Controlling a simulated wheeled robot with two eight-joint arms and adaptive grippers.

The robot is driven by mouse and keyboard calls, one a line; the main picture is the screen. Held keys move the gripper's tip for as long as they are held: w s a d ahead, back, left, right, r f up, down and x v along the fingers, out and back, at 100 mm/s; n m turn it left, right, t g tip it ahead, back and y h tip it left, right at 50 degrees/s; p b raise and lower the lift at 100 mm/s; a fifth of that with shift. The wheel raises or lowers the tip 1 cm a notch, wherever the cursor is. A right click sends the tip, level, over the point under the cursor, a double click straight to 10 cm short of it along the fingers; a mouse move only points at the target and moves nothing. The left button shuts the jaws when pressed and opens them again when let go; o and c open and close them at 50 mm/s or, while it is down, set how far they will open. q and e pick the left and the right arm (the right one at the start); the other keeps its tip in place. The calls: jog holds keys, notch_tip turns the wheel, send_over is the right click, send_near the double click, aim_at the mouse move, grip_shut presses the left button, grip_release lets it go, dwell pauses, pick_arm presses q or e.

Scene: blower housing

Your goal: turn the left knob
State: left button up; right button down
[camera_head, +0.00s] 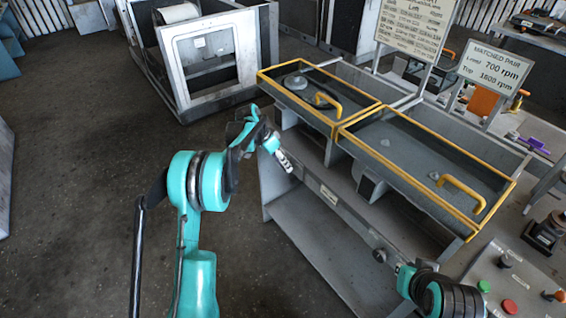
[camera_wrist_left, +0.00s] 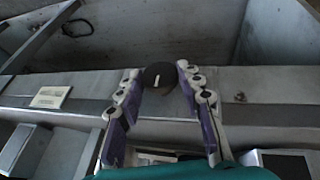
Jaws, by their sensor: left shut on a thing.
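The left knob (camera_wrist_left: 160,76) is a dark round knob with a white mark on its face, set on the grey front rail of the housing. In the left wrist view my left gripper (camera_wrist_left: 158,71) has one fingertip on each side of it and is shut on it. In the head view my left gripper (camera_head: 284,160) is at the left end of the front rail and hides this knob. Another dark knob (camera_head: 379,255) sits farther right on the rail. My right arm is at the lower right; its fingers cannot be made out.
Two open grey bins with yellow rims (camera_head: 360,113) and yellow handles stand behind the rail. A label plate (camera_head: 328,195) is on the rail. A sign (camera_head: 494,66) reads "MATCHED PAIR". A control panel with a red button (camera_head: 510,306) is at the lower right. The floor at left is clear.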

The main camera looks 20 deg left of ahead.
pick_arm(q)
jog(key=o, duration=1.2)
jog(key=shift+c, duration=0.2)
jog(key=v, duration=1.2)
